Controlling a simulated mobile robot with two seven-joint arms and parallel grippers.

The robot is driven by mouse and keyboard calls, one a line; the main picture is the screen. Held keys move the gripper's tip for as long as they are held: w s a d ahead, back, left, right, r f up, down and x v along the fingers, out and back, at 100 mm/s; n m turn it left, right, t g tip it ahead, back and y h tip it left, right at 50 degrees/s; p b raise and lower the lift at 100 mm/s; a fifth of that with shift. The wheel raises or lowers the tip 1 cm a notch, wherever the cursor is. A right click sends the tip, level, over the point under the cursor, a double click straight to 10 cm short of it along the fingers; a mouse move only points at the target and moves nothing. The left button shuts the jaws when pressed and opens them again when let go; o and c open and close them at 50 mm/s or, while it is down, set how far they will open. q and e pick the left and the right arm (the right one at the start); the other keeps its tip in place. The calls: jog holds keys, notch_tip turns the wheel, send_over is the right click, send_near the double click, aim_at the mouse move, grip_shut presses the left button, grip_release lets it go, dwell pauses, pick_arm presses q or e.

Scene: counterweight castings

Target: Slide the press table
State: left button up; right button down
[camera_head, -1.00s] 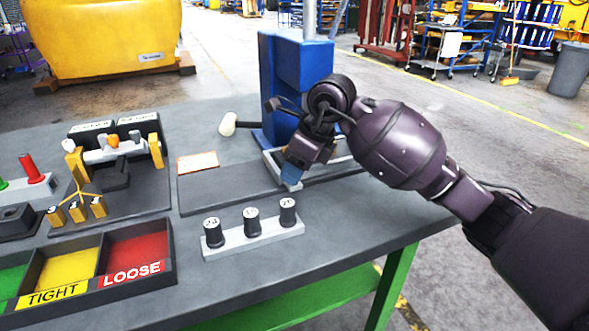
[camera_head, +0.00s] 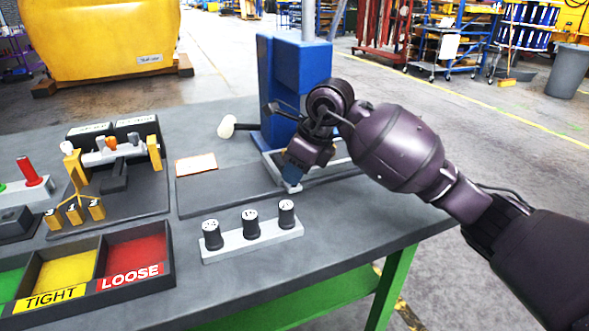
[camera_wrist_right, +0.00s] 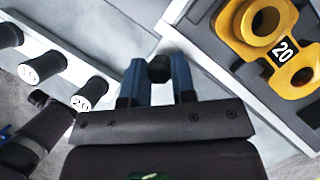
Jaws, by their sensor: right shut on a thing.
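The blue press (camera_head: 288,95) stands at the back right of the workbench. Its light grey press table (camera_head: 272,163) lies low at its foot, partly hidden behind my right gripper. My right gripper (camera_head: 291,182) points down at the table's near edge. In the right wrist view its blue fingers (camera_wrist_right: 157,82) are shut on a dark knob (camera_wrist_right: 159,68) beside the light grey table edge. A yellow casting (camera_wrist_right: 262,35) marked 20 sits on the table there; my arm hides it in the head view. My left gripper is out of view.
A light rack (camera_head: 252,240) with three dark plugs stands in front of the press. A sorting tray (camera_head: 172,275) with coloured compartments and a fixture (camera_head: 115,175) stand at left.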

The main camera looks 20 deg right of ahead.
jog(key=d, duration=0.3)
jog(key=shift+w+d, duration=0.1)
jog(key=shift+d, duration=0.3)
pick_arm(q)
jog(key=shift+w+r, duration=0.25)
pick_arm(e)
jog(key=c, duration=0.9)
grip_release()
jog(key=shift+d, duration=0.15)
jog(key=shift+c, duration=0.2)
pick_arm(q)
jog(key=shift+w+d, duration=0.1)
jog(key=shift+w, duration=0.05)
